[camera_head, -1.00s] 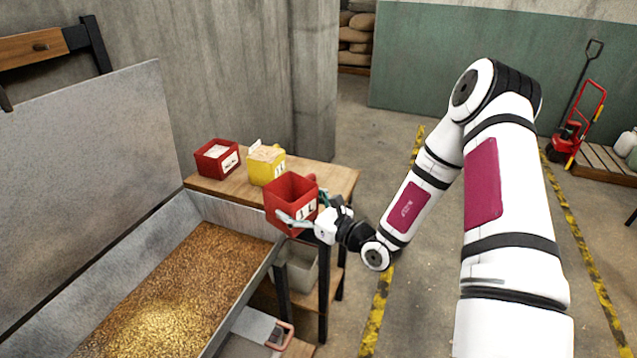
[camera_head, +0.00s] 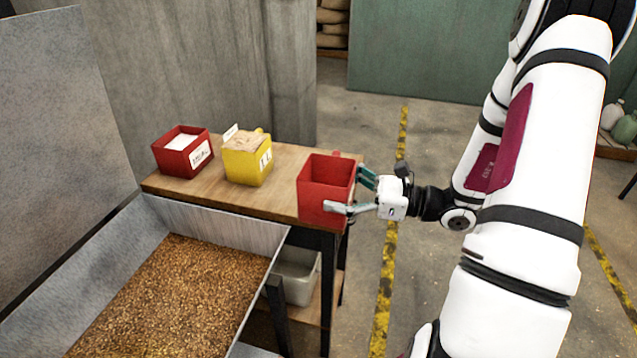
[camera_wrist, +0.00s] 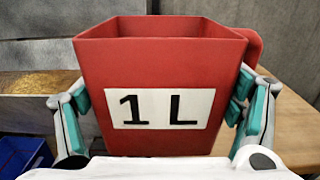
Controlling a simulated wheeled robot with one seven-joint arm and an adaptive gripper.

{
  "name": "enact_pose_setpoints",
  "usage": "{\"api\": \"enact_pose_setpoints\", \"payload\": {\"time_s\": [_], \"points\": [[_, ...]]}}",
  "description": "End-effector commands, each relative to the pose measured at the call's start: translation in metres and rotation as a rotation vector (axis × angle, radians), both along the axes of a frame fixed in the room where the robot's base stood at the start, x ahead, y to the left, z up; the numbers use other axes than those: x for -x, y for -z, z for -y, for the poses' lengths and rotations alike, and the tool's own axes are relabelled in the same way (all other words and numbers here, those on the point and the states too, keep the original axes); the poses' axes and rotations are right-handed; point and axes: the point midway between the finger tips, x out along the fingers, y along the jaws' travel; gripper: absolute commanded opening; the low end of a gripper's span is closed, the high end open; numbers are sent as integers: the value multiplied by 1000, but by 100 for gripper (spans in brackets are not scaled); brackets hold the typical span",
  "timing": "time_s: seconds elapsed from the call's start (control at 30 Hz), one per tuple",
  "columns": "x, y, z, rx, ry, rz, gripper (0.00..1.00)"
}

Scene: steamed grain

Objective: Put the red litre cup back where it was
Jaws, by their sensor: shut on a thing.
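The red litre cup (camera_head: 325,188) is an open, square, tapered box, upright, at the right end of the wooden table (camera_head: 240,198). I cannot tell whether its base touches the tabletop. Its visible inside is bare red. In the wrist view the cup (camera_wrist: 160,62) fills the middle, with a white "1 L" label facing me and a red handle at the right. My gripper (camera_head: 354,192) reaches in from the right and is shut on the cup, one finger on each side.
A yellow measure (camera_head: 246,165) heaped with pale stuff and a red labelled box (camera_head: 182,160) stand further left on the table. A metal trough of grain (camera_head: 175,300) lies in front. A grey bin (camera_head: 299,285) sits on the lower shelf. Bare tabletop lies between yellow measure and cup.

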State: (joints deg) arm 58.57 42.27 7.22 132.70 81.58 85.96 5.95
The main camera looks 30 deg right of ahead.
Motion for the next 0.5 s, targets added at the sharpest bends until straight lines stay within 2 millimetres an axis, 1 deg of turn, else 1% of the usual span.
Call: {"api": "enact_pose_setpoints", "payload": {"time_s": [0.4, 0.5], "points": [[-91, 9, 35, 2, -1, 5, 24], [-110, 11, 43, 1, -2, 4, 24]]}}
